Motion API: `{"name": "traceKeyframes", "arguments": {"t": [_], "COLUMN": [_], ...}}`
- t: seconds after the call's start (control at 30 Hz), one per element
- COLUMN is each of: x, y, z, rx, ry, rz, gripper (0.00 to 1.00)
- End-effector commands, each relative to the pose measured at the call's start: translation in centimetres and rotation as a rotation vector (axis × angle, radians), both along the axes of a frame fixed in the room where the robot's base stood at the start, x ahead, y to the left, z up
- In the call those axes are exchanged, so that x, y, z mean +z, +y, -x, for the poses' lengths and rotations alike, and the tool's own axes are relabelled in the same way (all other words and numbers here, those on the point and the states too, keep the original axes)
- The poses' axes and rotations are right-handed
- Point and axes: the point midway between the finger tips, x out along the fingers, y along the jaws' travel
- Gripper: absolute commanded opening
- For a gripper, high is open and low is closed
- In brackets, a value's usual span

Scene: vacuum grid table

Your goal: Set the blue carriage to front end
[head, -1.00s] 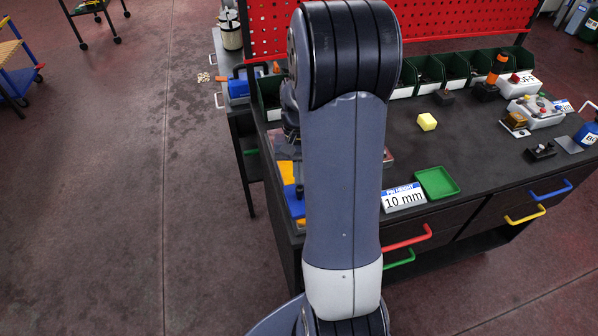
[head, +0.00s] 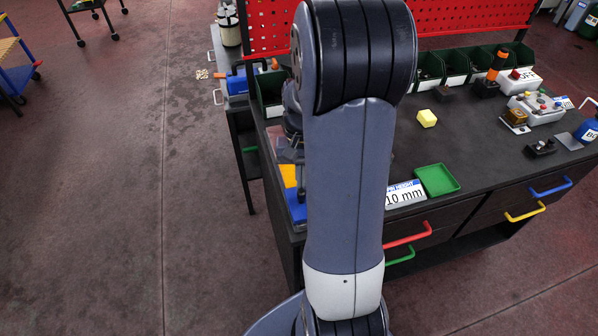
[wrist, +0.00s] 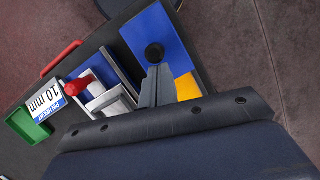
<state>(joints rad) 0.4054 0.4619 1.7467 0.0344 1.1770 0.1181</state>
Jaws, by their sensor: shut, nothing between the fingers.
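In the wrist view a flat blue piece (wrist: 160,33) lies near the table corner, with a round black knob (wrist: 155,53) on it and a yellow area (wrist: 187,87) beside it. Part of the blue piece (head: 295,208) shows in the head view, left of my arm. A smaller blue part (wrist: 93,79) lies by a grey and white fixture with a red knob (wrist: 76,87). I cannot tell for sure which blue part is the carriage. My gripper (wrist: 158,68) is shut and empty, its fingertips close to the black knob in the picture. Whether they touch cannot be told.
A green tray (head: 437,180) and a "10 mm" sign (head: 404,195) stand near the front edge. Green bins (head: 456,68) line the back below a red pegboard (head: 440,18). Several small devices stand at the right.

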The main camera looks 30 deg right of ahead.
Motion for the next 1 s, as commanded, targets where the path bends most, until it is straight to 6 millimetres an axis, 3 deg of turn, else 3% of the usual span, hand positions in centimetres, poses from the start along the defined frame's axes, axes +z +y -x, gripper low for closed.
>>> {"name": "traceKeyframes", "arguments": {"t": [0.5, 0.7, 1.0], "x": [8.9, 10.1, 10.1], "y": [-1.2, -1.4, -1.4], "z": [-2.2, -2.4, -2.4], "rx": [-0.001, -0.001, -0.001], "ry": [-0.007, -0.007, -0.007], "rz": [0.002, 0.002, 0.002], "gripper": [0.0, 0.0, 0.0]}}
